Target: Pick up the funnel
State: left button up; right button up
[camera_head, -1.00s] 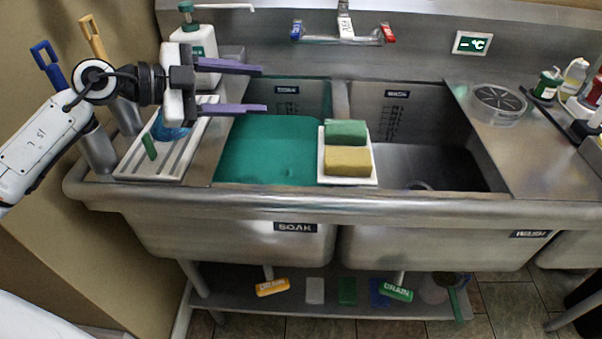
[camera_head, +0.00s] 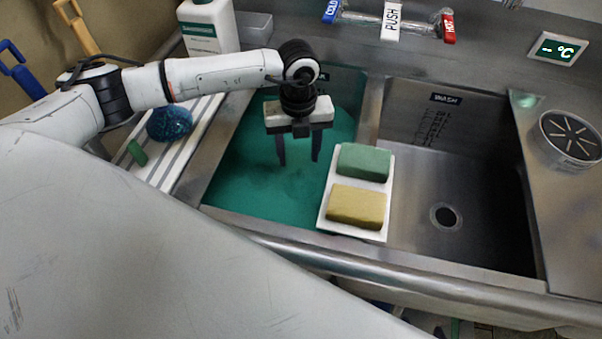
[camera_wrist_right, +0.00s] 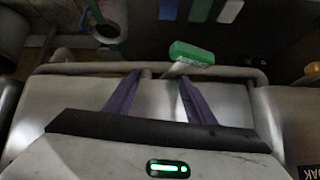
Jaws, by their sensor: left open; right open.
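I cannot make out a funnel in any view. My left gripper (camera_head: 298,160) is open and empty. It points down over the soak basin, and its fingertips are over or in the opaque green liquid (camera_head: 245,185), which hides the basin floor. I cannot tell whether the fingertips touch the liquid. My right gripper (camera_wrist_right: 160,76) is outside the head view. In the right wrist view its two purple fingers are apart with nothing held between them. A green drain handle (camera_wrist_right: 191,53) shows beyond its fingertips.
A white tray (camera_head: 382,199) with a green sponge (camera_head: 363,162) and a yellow sponge (camera_head: 356,206) bridges the divider. The wash basin (camera_head: 465,185) is empty. A blue scrubber (camera_head: 169,123) lies on the left drainboard. A soap bottle (camera_head: 208,25) and faucet (camera_head: 391,20) stand behind.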

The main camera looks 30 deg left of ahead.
aim_at(299, 171)
pick_arm(q)
notch_tip(299, 171, down, 7)
jog(key=shift+w+f+p, duration=0.15)
jog(key=shift+p, duration=0.2)
jog(key=c, duration=1.1)
jog(key=shift+c, duration=0.3)
